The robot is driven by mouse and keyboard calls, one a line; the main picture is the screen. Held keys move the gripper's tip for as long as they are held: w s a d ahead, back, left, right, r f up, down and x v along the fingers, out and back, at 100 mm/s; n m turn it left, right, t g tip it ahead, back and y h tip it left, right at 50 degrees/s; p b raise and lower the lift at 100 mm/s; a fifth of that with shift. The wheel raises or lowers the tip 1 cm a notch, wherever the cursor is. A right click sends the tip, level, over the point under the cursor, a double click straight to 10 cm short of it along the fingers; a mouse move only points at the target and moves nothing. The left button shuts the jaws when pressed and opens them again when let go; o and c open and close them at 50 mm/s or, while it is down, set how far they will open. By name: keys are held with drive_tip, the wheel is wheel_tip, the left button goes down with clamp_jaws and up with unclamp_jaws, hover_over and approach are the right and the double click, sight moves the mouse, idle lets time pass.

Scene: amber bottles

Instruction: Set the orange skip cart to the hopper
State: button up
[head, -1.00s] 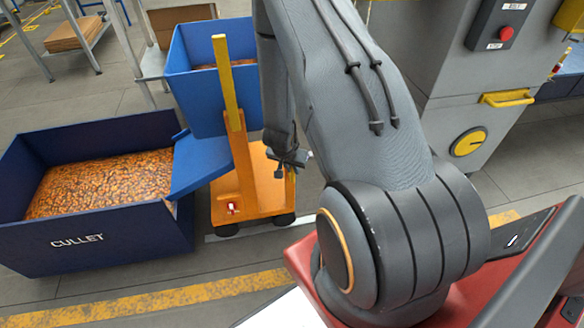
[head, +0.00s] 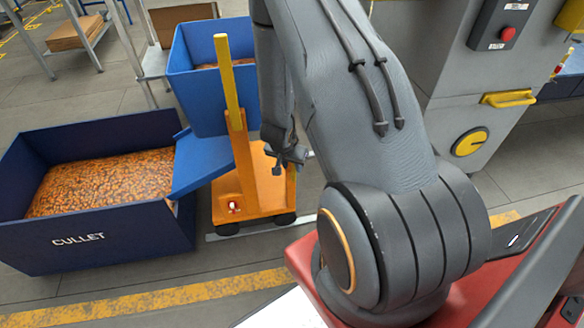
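The orange skip cart (head: 236,197) stands on the floor left of my arm, with a blue skip (head: 197,107) on top and a yellow upright bar at its front. Amber cullet shows inside the skip. The big blue hopper marked CULLET (head: 95,238) stands to its left, full of amber pieces (head: 100,180). A blue chute (head: 198,165) slopes between the cart and the hopper's right wall. My gripper (head: 287,165) hangs by the cart's right side, small and dark; I cannot tell if it touches the cart or whether its fingers are apart.
A grey machine (head: 425,60) with a red button, yellow handle and yellow dial stands at the right. Metal shelving (head: 130,40) with cardboard is behind. A yellow floor line (head: 150,300) crosses in front. Grey floor lies clear between hopper and line.

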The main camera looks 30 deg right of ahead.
drive_tip(key=v, duration=0.5)
drive_tip(key=shift+s+a+r, duration=0.1)
drive_tip(key=shift+a+r, duration=0.05)
drive_tip(key=shift+r, duration=0.05)
drive_tip(key=shift+a, duration=0.1)
